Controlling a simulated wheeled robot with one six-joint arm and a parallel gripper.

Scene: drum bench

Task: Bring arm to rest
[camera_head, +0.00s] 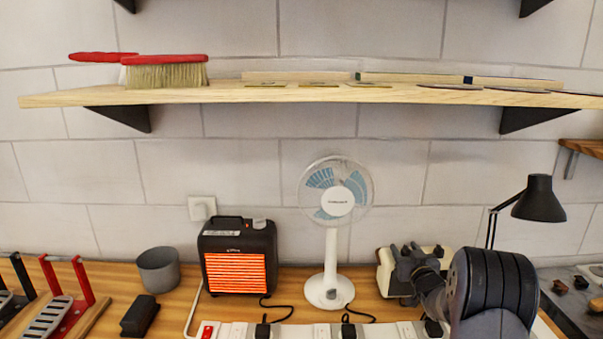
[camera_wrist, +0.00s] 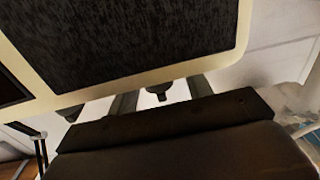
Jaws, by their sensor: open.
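My arm enters the head view at the lower right, with a large dark rounded joint (camera_head: 490,290) in the foreground. Its darker, thinner links reach left to the front of a cream-coloured device on the bench. The fingertips cannot be made out there. In the wrist view my gripper (camera_wrist: 160,92) shows as a dark body across the bottom with two short fingers set apart. It is open, and I see nothing held between the fingers. A cream-framed dark panel (camera_wrist: 140,40) fills the upper part of the wrist view, close beyond the fingers; whether they touch it cannot be told.
The cream device (camera_head: 386,279) stands partly behind my arm. A white fan (camera_head: 331,265), a glowing heater (camera_head: 237,271) and a grey pot (camera_head: 158,270) stand to the left. A black lamp (camera_head: 538,200) is at right. A wall shelf (camera_head: 230,94) with a brush (camera_head: 165,72) spans above.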

